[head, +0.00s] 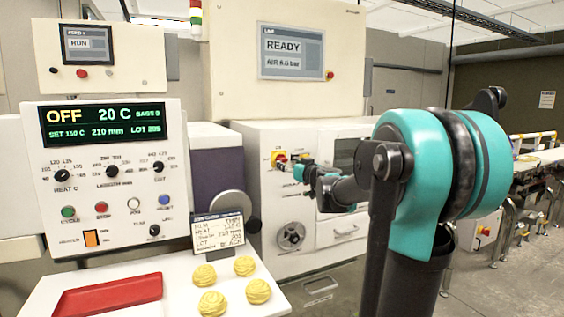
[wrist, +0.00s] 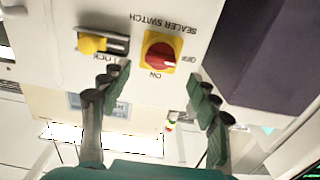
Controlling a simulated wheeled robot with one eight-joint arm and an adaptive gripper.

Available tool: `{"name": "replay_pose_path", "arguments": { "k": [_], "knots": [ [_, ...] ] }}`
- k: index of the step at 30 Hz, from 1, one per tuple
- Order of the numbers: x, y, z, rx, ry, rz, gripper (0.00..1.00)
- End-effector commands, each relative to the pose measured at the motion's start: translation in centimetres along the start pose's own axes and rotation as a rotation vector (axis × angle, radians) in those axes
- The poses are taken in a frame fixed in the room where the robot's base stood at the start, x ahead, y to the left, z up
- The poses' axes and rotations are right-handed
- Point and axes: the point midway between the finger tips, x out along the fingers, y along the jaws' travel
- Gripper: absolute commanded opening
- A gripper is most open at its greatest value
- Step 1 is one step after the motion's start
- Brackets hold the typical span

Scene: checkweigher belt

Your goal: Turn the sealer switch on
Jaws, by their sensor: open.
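The sealer switch (wrist: 161,52) is a red knob on a yellow plate, upside down in the wrist view. Its handle appears to point to the OFF mark; the ON mark is below it there. A yellow lock slider (wrist: 92,43) sits at the left end of its slot, away from the knob. In the head view the switch (head: 279,158) is on the white machine's front, partly hidden by my gripper (head: 301,171). In the wrist view my gripper (wrist: 157,84) is open and empty, its fingers spread to either side of the knob and apart from it.
The control panel (head: 105,180) at left shows OFF, 20 C. A white shelf (head: 130,278) holds a red tray (head: 108,296), several yellow pieces (head: 212,304) and a card (head: 218,233).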

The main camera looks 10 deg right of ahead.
Motion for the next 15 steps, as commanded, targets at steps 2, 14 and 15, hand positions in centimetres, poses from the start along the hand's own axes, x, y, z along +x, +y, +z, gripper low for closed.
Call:
{"name": "replay_pose_path", "arguments": {
  "k": [2, 14, 15],
  "knots": [
    [1.6, -0.1, 0.0, 0.0, 0.0, -0.003, 0.61],
    [7.0, 0.0, 0.0, 0.0, 0.0, -0.001, 0.61],
    [7.2, 0.0, 0.0, 0.0, 0.0, 0.0, 0.61]
  ]
}}
